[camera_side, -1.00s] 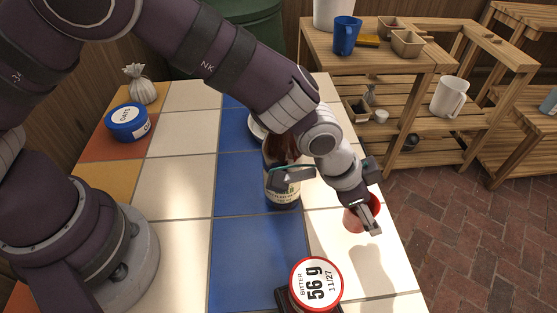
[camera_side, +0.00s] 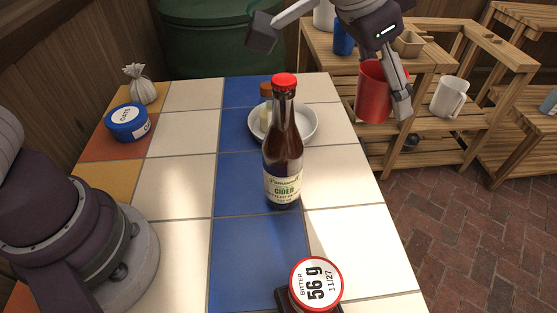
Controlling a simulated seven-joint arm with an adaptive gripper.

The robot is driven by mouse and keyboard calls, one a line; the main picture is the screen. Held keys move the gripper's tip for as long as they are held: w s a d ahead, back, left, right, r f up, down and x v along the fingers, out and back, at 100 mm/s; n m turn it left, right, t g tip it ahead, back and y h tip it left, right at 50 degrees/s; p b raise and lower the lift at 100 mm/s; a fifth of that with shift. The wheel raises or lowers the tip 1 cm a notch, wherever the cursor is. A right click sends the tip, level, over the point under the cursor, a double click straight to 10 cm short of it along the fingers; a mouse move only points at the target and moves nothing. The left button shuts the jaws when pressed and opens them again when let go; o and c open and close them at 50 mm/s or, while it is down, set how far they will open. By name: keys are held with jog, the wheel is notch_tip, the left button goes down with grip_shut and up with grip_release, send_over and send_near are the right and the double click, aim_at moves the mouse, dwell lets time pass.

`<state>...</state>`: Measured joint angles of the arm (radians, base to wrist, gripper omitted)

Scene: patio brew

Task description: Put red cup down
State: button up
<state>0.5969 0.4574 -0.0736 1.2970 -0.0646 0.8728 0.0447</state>
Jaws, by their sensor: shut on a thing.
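The red cup (camera_side: 373,93) is upright in the upper right of the side view, in front of the wooden shelf. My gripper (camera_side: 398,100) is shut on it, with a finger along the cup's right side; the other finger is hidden. The cup is held up in the air near the tiled table's (camera_side: 345,218) back right edge. I cannot tell whether it is over the tabletop or just past the edge.
A brown cider bottle (camera_side: 284,150) with a red cap stands mid-table, before a white plate (camera_side: 309,127) holding small items. A round container labelled 56 g (camera_side: 316,284) is at the front. An oats tin (camera_side: 127,122) and a small sack (camera_side: 140,87) sit back left. The right-hand white tiles are clear.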

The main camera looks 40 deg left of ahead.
jog(key=w+a+n+t+y, duration=0.1)
jog(key=w+a+n, duration=0.15)
jog(key=a, duration=0.35)
jog(key=w+a+n+y, duration=0.1)
jog(key=a+n, duration=0.2)
jog(key=a, duration=0.3)
jog(key=n+g+y, duration=0.2)
jog(key=n+y, duration=0.4)
jog(key=n, duration=0.7)
send_over(182, 128)
jog(key=d, duration=0.2)
jog(key=f, duration=1.4)
jog(key=s+f, duration=0.1)
jog(key=f, duration=0.6)
jog(key=shift+a, duration=0.35)
jog(key=shift+f, duration=0.1)
jog(key=o, duration=0.8)
jog(key=shift+o, duration=0.2)
